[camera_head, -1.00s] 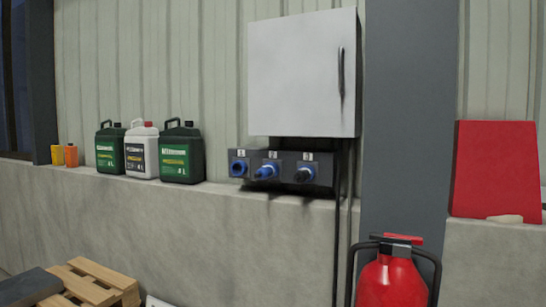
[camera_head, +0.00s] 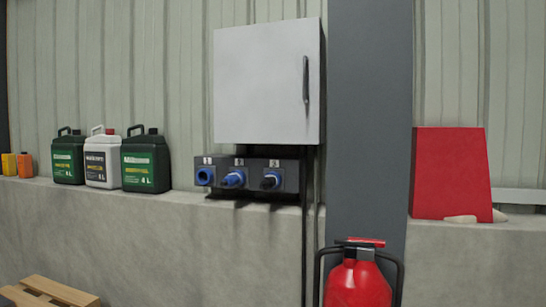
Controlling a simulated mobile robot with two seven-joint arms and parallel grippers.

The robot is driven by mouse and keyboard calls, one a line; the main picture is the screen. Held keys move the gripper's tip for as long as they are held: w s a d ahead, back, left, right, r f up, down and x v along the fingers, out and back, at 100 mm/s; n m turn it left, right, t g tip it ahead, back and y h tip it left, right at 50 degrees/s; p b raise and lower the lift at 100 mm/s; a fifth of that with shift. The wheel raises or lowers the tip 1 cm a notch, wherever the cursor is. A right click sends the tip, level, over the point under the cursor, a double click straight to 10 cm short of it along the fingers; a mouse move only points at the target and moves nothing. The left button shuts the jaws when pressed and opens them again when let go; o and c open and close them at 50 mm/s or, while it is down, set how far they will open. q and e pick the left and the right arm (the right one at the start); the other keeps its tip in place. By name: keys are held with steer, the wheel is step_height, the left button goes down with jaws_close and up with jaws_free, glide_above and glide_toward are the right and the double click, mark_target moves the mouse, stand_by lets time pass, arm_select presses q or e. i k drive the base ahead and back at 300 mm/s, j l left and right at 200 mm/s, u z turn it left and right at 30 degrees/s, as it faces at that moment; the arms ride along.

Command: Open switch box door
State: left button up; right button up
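The switch box is a light grey cabinet on the corrugated wall, in the upper middle of the head view. Its door (camera_head: 258,85) is shut, facing me. A dark vertical handle (camera_head: 306,80) is on the door's right side. Below the box is a dark socket panel (camera_head: 250,173) with blue connectors, on or just above the concrete ledge. Neither of my grippers shows in the view.
Several canisters (camera_head: 146,163) stand on the ledge to the left. A red fire extinguisher (camera_head: 358,286) is at the lower right, before a grey column (camera_head: 369,130). A red panel (camera_head: 450,174) stands on the ledge further right. A wooden pallet (camera_head: 52,292) is at the lower left.

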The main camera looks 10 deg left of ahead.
mark_target(267, 76)
steer(key=i+j, duration=0.15)
steer(key=j, duration=0.2)
steer(key=i+j+z, duration=0.1)
steer(key=i+j, duration=0.25)
steer(key=j, duration=0.3)
steer(key=i+j+z, duration=0.1)
steer(key=j, duration=0.25)
steer(key=i+j, duration=0.2)
steer(key=j, duration=0.15)
steer(key=i+j+z, duration=0.15)
steer(key=j, duration=0.2)
